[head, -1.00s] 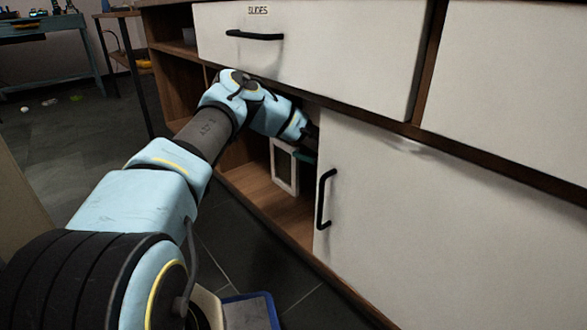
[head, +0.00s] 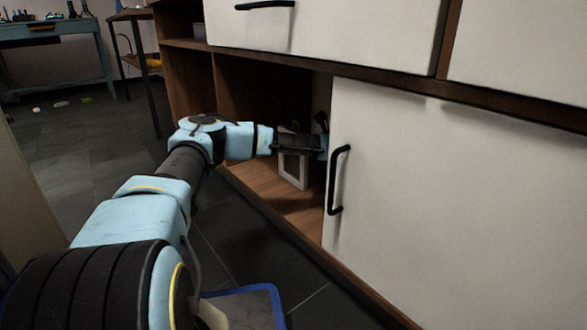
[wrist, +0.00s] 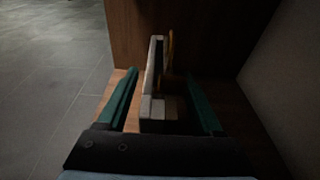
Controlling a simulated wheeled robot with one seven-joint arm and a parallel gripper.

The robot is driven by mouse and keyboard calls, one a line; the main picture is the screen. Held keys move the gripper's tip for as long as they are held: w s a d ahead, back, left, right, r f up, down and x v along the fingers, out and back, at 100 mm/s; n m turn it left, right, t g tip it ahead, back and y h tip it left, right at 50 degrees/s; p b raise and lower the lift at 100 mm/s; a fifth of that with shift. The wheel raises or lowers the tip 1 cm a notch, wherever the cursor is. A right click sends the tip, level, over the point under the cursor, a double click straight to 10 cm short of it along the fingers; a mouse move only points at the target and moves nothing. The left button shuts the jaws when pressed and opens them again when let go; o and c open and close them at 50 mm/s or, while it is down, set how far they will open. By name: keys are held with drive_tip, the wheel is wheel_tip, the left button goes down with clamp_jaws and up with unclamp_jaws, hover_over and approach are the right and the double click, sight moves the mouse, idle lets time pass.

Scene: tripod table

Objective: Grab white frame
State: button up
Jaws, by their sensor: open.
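The white frame (head: 293,170) stands upright on the wooden cabinet floor, in the open part left of the white door. My gripper (head: 322,140) is inside the cabinet at the frame's top; the head view hides most of its fingers. In the wrist view the frame (wrist: 153,75) shows nearly edge-on between the two green fingers of my gripper (wrist: 162,85). The fingers are spread apart, with a gap on each side of the frame. I cannot see any contact.
The white door (head: 400,190) with its black handle (head: 338,180) is right of my arm. A drawer front (head: 330,30) is above. In the wrist view a cabinet wall (wrist: 260,90) is close on the right, and an orange-brown thing (wrist: 170,50) is beside the frame.

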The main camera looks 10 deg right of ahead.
drive_tip(key=shift+w+a+b, duration=0.3)
drive_tip(key=shift+w+a, duration=0.05)
drive_tip(key=shift+w, duration=0.05)
clamp_jaws()
idle(0.4)
idle(0.9)
